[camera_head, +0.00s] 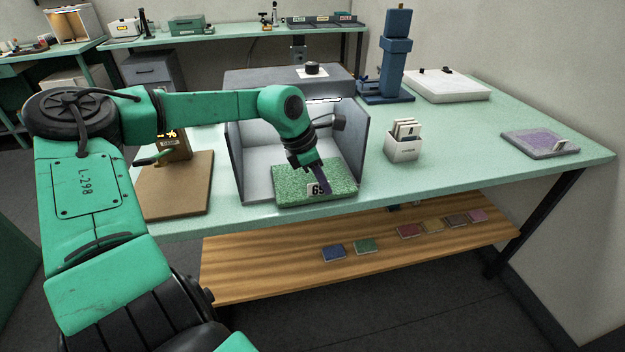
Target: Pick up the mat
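A green, speckled, rectangular mat (288,186) lies flat on the floor of an open-fronted grey booth on the table. My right gripper is not in view.
The booth's side walls (354,150) flank my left gripper. A white card holder (403,148), a blue column device (396,60), a purple pad on a grey tray (539,144) and a brown board (176,190) stand around it. The table's front right is clear. Several coloured samples lie on the wooden shelf (280,276) below.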

